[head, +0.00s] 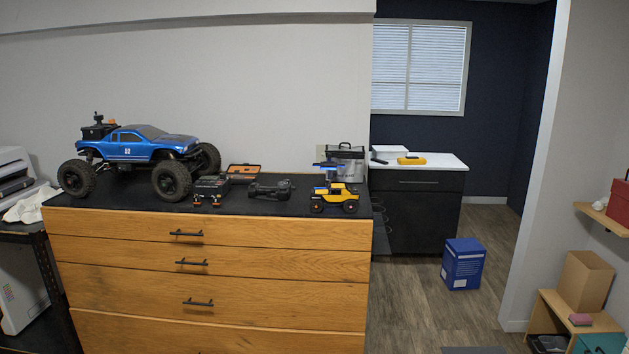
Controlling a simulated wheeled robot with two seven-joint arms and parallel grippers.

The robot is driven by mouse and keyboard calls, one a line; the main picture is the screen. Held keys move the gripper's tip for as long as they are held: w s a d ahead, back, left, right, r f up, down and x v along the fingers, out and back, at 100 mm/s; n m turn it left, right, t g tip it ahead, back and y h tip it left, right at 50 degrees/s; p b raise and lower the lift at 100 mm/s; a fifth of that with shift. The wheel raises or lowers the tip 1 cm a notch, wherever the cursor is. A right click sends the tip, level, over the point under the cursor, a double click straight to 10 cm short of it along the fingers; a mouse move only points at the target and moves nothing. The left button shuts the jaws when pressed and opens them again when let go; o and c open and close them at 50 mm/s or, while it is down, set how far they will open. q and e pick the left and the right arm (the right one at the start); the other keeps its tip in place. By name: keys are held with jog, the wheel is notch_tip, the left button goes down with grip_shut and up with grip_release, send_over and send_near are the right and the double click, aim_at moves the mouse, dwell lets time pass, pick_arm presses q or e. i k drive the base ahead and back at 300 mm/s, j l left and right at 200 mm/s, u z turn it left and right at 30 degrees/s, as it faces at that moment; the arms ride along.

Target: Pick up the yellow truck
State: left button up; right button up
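The yellow truck (336,196) is a small toy-like vehicle with black wheels. It stands upright on the black top of a wooden drawer cabinet (215,285), near the right front corner. Behind it is a small blue and dark item that it partly overlaps. Neither of my grippers shows in the head view.
A large blue crawler (138,145) stands on the cabinet's left part. Small dark devices (211,187) and a black item (270,188) lie between it and the yellow truck. A clear-sided container (346,162) stands behind. A blue box (463,264) stands on the floor at right.

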aim_at(332, 197)
jog(key=i+j, duration=0.1)
jog(key=i, duration=0.2)
jog(key=i+j+z, duration=0.15)
jog(key=i, duration=0.15)
jog(key=i+j, duration=0.95)
jog(key=i+l+z, duration=0.05)
